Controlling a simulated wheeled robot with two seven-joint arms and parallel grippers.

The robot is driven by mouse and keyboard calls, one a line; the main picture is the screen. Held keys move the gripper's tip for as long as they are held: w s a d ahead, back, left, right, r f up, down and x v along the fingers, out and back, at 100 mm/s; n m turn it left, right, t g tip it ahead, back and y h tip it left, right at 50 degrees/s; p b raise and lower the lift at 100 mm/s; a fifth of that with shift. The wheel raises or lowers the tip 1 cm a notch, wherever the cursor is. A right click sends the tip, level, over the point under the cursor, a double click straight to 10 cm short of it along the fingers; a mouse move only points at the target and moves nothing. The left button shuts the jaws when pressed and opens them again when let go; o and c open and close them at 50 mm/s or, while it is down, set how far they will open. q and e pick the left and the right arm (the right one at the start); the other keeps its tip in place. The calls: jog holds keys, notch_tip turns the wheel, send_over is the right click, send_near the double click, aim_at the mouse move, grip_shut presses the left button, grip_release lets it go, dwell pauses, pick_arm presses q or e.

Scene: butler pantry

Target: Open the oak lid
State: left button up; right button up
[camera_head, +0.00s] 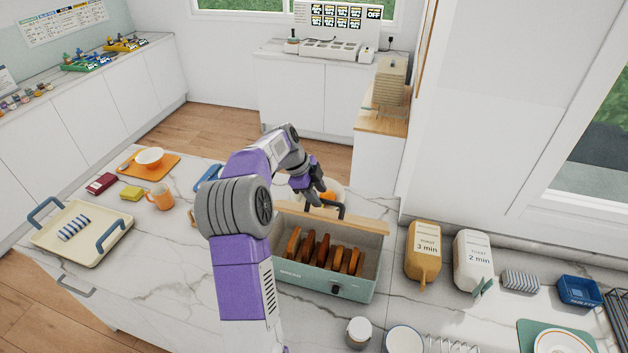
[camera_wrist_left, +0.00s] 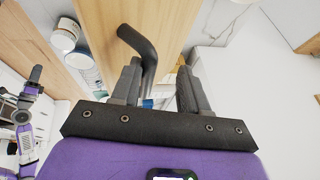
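The oak lid (camera_head: 368,222) stands raised along the back edge of the pale green bread bin (camera_head: 300,280). Several brown toast slices (camera_head: 322,250) stand in the open bin. The lid's dark bar handle (camera_head: 342,208) is at my left gripper (camera_head: 318,194). In the left wrist view, the oak lid (camera_wrist_left: 150,15) fills the upper middle. The bent handle (camera_wrist_left: 140,45) reaches down between the spread fingers of my left gripper (camera_wrist_left: 158,85), nearer one finger; contact is unclear. Part of my right arm shows at the left of that view, small; its gripper state is unclear.
A cream tray (camera_head: 105,225) with blue handles lies at the left of the marble counter. An orange mug (camera_head: 160,197) stands near it. A small jar (camera_head: 358,332) is in front.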

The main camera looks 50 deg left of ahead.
pick_arm(q)
jog(key=w+a+r+p, duration=0.1)
jog(key=a+r+p, duration=0.2)
jog(key=r, duration=0.3)
jog(key=shift+w+a+r, duration=0.2)
jog(key=shift+a+r, duration=0.1)
jog(key=shift+a, duration=0.6)
jog(key=v, duration=0.7)
jog(key=shift+r, duration=0.3)
jog(key=w+d+f+g+y+b, duration=0.3)
jog(key=d+y, duration=0.1)
jog(key=d, duration=0.3)
jog(key=w+d+f+g+y+b, duration=0.2)
jog(key=d+y+b, duration=0.1)
jog(key=d, duration=0.4)
jog(key=shift+n, duration=0.3)
jog(key=x, duration=0.7)
jog(key=shift+a+f, duration=0.2)
jog(key=shift+a, duration=0.15)
